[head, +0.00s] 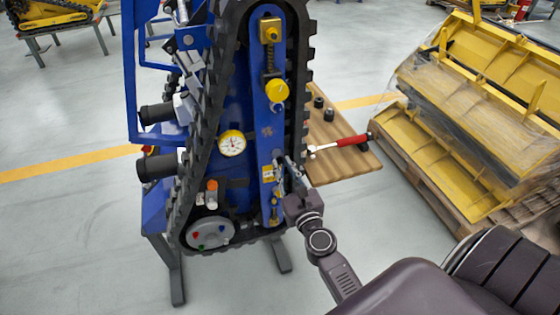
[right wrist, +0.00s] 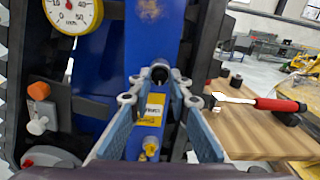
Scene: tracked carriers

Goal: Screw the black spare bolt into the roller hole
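The blue tracked carrier (head: 237,140) stands upright, with black track around its edge and a blue roller arm down its face. My right gripper (head: 281,168) is at the lower part of that arm. In the right wrist view my right gripper's fingers (right wrist: 159,82) are spread apart. A dark round part (right wrist: 159,74) on the blue arm shows between their tips. I cannot tell whether it is a bolt head or the roller hole. Two small black cylindrical pieces (head: 328,114) stand on the wooden board; I cannot tell whether either is the spare bolt. My left gripper is not in view.
A red-handled ratchet (head: 340,144) lies on the wooden board (head: 345,166) right of the carrier. A dial gauge (head: 232,143) and an orange-capped valve (head: 212,186) sit on the carrier's face. Yellow machinery on a pallet (head: 440,190) stands at right.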

